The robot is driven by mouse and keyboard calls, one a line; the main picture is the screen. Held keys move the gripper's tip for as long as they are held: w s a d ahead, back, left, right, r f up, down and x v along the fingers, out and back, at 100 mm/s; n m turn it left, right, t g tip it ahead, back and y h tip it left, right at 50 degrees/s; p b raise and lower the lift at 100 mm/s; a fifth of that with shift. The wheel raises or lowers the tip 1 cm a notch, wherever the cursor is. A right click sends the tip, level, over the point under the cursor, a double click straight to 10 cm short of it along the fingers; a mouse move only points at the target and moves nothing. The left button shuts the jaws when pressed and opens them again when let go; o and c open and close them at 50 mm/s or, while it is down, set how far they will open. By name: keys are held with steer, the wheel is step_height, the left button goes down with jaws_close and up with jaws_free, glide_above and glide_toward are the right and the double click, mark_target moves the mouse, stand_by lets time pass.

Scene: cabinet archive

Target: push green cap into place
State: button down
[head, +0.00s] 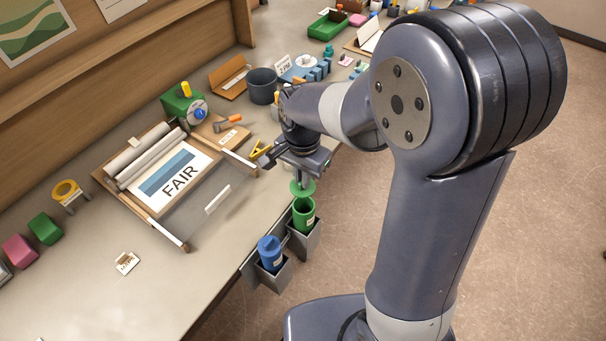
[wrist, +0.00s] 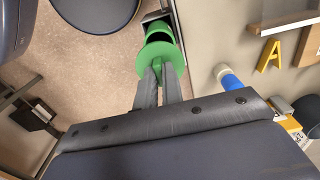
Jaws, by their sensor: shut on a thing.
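The green cap (head: 302,187) is a round disc with a grip on top. It also shows in the wrist view (wrist: 149,62), between my fingertips. My gripper (head: 297,176) is shut on the cap's grip; its fingers show in the wrist view (wrist: 160,78). The green canister (head: 304,216) stands upright in a grey holder on the table's edge. In the head view the cap is just above the canister's mouth, with a small gap. In the wrist view the canister (wrist: 158,33) is partly hidden behind the cap, and the cap looks slightly off to one side.
A blue canister (head: 271,255) with its lid on sits in the neighbouring holder. A wooden frame with a "FAIR" print (head: 177,178) lies on the table. The table front left is mostly clear.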

mark_target(304, 191)
steer(key=shift+w+d, duration=0.1)
steer(key=shift+d, duration=0.1)
steer(key=shift+f, duration=0.1)
steer(key=shift+f+b, duration=2.3)
steer(key=shift+f, duration=0.5)
steer(key=shift+f+b, duration=0.9)
steer(key=shift+f, duration=0.25)
steer(key=c, duration=1)
jaws_free()
steer(key=shift+r, duration=0.15)
steer(key=shift+r+p, duration=2.5)
steer(key=shift+r, duration=0.45)
